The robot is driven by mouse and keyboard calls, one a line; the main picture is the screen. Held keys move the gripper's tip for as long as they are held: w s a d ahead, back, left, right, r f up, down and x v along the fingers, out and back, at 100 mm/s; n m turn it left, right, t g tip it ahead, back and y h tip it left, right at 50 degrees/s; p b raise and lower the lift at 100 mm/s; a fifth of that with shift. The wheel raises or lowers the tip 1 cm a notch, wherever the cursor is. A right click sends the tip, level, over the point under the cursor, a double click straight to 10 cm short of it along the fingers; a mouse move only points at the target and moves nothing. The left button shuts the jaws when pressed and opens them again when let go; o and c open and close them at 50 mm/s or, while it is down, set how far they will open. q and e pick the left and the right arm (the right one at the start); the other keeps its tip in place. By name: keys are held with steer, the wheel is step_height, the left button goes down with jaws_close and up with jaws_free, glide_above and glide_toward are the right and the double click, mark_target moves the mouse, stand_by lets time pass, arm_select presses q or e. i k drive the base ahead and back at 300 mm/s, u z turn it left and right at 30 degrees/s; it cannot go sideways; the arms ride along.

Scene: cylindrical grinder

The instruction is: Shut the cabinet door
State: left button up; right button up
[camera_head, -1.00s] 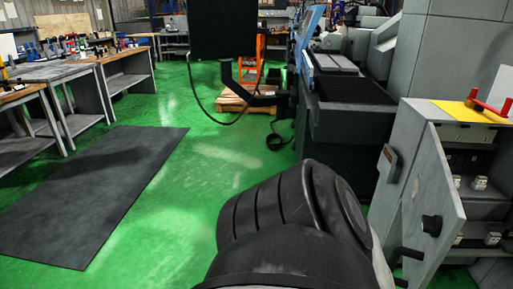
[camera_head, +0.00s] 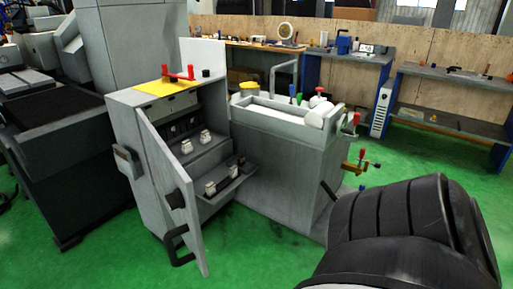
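The grey cabinet (camera_head: 122,101) stands left of centre in the head view. Its grey door (camera_head: 164,172) stands open, swung out toward me, and the inside shows to the right of it. A dark knob (camera_head: 174,200) and a black loop-shaped handle (camera_head: 176,246) sit at the door. Neither of my grippers is in view. A dark, rounded link of my own arm fills the lower right, apart from the door.
Small white fittings (camera_head: 206,138) sit inside the cabinet. A grey tank unit (camera_head: 275,165) stands to its right. A dark machine base (camera_head: 65,165) stands to its left. Workbenches (camera_head: 455,110) line the back. Green floor (camera_head: 110,265) is clear in front.

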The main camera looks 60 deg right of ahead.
mark_target(168, 174)
steer(key=z, duration=1.1)
steer(key=i, duration=0.95)
steer(key=z, duration=0.25)
